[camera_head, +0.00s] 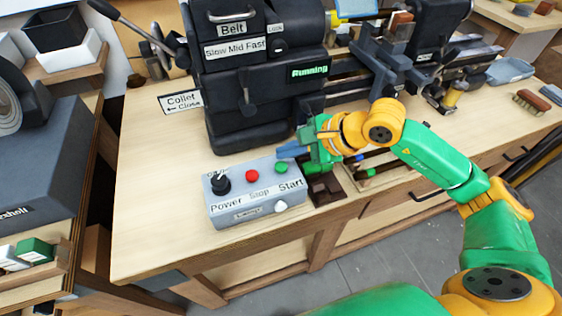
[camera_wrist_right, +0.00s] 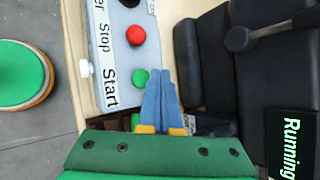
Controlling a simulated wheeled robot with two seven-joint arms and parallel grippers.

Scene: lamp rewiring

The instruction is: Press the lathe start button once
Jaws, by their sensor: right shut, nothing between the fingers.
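The grey control box (camera_head: 238,206) stands on the bench in front of the lathe (camera_head: 262,100). It has a black power knob (camera_head: 221,184), a red stop button (camera_head: 252,175) and a green start button (camera_head: 281,167). The start button (camera_wrist_right: 141,76) also shows in the right wrist view, beside the blue fingertips. My right gripper (camera_head: 285,152) is shut and empty, its fingertips just behind and above the start button; I cannot tell whether they touch the box. The lathe display (camera_head: 310,71) reads "Running". My left gripper is not in view.
A "Collet Close" sign (camera_head: 181,102) and a lever (camera_head: 130,27) are at the lathe's left. A dark tray with small parts (camera_head: 327,188) lies right of the box. The bench's front left (camera_head: 160,235) is clear.

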